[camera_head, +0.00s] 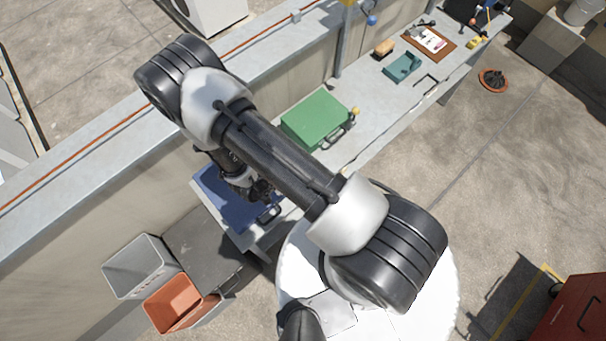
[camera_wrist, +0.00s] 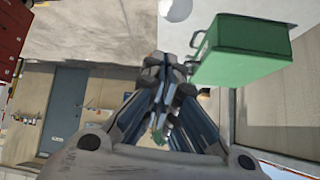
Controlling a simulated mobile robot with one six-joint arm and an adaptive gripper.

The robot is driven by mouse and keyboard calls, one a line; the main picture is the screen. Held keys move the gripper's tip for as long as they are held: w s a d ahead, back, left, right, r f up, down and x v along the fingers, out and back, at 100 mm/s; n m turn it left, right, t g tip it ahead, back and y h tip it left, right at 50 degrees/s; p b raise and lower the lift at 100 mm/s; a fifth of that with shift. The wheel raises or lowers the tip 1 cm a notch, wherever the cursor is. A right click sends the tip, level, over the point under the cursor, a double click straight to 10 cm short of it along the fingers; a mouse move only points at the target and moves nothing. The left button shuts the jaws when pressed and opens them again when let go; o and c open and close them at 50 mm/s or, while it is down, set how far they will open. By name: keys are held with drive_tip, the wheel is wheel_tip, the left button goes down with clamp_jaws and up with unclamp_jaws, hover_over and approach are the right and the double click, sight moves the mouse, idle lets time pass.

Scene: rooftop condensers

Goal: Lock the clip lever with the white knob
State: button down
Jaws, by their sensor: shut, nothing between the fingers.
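My gripper (camera_head: 263,190) hangs below the arm in the head view, over or beside a blue case (camera_head: 224,197). In the wrist view its dark fingers (camera_wrist: 165,68) are shut with nothing between them. I cannot make out a clip lever with a white knob in either view; the arm covers part of the bench. A white rounded shape (camera_wrist: 178,8) is cut by the top edge of the wrist view, and I cannot tell what it is. A yellow knob (camera_head: 355,111) stands beside a green case (camera_head: 313,117).
The green case also shows in the wrist view (camera_wrist: 240,50), right of the fingers. The grey bench (camera_head: 375,108) runs along a low wall and holds a teal holder (camera_head: 403,67) and a clipboard (camera_head: 429,40). Grey (camera_head: 138,268) and orange (camera_head: 172,303) bins stand lower left.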

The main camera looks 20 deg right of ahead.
drive_tip(key=d+r+v, duration=0.1)
drive_tip(key=v, duration=0.8)
drive_tip(key=shift+r, duration=0.25)
drive_tip(key=shift+d, duration=0.15)
drive_tip(key=shift+w, duration=0.1)
